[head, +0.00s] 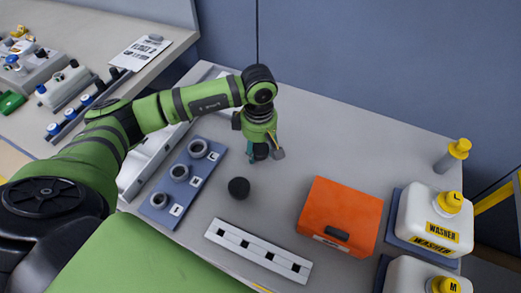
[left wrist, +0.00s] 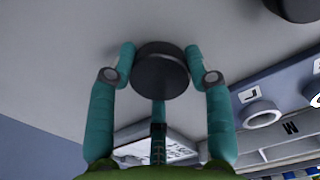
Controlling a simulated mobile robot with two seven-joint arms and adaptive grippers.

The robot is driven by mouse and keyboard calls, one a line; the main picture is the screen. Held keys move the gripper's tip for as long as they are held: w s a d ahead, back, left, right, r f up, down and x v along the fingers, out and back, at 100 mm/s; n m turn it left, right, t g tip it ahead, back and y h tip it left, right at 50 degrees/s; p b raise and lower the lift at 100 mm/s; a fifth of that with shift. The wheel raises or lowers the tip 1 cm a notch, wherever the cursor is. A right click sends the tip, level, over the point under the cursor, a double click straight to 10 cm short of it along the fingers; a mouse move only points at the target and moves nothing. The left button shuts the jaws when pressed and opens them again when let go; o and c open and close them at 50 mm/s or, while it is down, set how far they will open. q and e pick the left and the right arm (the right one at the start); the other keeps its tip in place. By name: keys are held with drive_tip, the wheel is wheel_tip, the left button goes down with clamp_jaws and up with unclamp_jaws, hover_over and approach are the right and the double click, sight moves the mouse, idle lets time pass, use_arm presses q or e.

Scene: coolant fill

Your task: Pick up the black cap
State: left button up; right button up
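My left gripper (head: 264,152) points down over the grey worktop. A round black cap (left wrist: 160,70) sits between its teal fingers in the left wrist view, and the fingertips appear to touch its sides. In the head view this cap (head: 260,152) is dark and partly hidden by the fingers. I cannot tell whether it is clear of the worktop. A second black cap (head: 239,187) lies on the worktop, nearer and to the left of the gripper; a dark round shape (left wrist: 295,8) at the upper right of the wrist view looks like it. My right gripper is not in view.
A blue plate (head: 150,212) with grey rings and letter labels lies left. A white strip with dark square holes (head: 258,251) lies in front. An orange box (head: 340,210) and white washer jugs (head: 432,222) stand right. A yellow-capped bottle (head: 453,155) stands behind the jugs.

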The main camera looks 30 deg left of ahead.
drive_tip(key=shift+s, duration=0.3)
